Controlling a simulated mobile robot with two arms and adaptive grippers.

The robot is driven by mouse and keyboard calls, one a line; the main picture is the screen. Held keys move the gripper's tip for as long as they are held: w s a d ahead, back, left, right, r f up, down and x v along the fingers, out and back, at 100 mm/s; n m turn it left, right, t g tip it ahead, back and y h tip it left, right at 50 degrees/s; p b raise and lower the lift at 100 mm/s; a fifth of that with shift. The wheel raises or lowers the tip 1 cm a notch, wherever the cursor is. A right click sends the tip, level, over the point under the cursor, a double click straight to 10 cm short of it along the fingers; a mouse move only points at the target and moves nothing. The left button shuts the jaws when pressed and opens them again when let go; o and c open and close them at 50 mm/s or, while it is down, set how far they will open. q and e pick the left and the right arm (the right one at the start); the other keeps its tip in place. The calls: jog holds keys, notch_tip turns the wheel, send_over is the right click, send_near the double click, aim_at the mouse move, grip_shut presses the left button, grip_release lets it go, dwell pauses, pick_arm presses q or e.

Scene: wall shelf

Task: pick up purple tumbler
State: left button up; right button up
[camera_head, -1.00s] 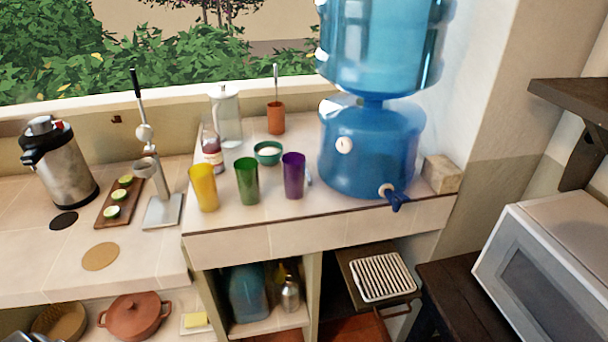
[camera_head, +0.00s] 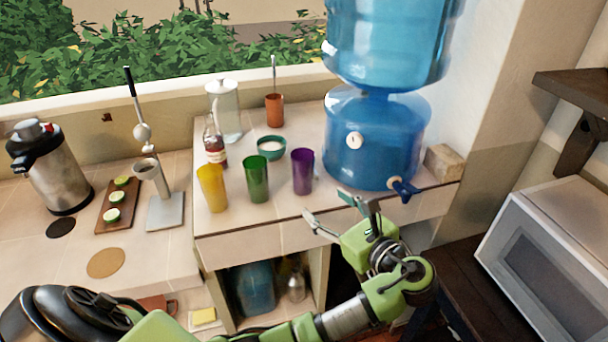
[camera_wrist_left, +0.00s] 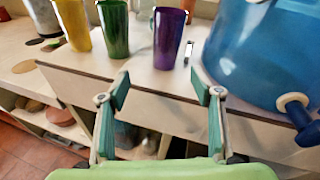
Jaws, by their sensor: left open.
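The purple tumbler (camera_head: 302,172) stands upright on the tiled counter, at the right end of a row of three tumblers. It also shows in the left wrist view (camera_wrist_left: 168,38), ahead of the fingers and roughly between them. My left gripper (camera_head: 329,212) is open and empty, in front of the counter's front edge and to the lower right of the purple tumbler, not touching it. Its two spread fingers also show in the left wrist view (camera_wrist_left: 161,90). My right gripper is not in view.
The green tumbler (camera_head: 256,180) stands close left of the purple one, with the yellow tumbler (camera_head: 212,188) beyond it. A large blue water dispenser (camera_head: 372,150) with a tap stands close on the right. A teal bowl (camera_head: 271,148) sits behind. The counter's front edge (camera_head: 270,240) lies below the tumblers.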

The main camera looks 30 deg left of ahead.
pick_arm(q)
jog(key=m+y, duration=0.1)
jog(key=y, duration=0.1)
send_near(309, 161)
jog(key=p+x, duration=0.2)
jog(key=x, duration=0.5)
jog(key=shift+w+a, duration=0.1)
jog(key=shift+a, duration=0.1)
jog(key=p+x, duration=0.3)
jog(key=x, duration=0.2)
jog(key=shift+w+a, duration=0.1)
jog(key=shift+a, duration=0.2)
jog(key=shift+d, duration=0.1)
jog(key=c, duration=1.7)
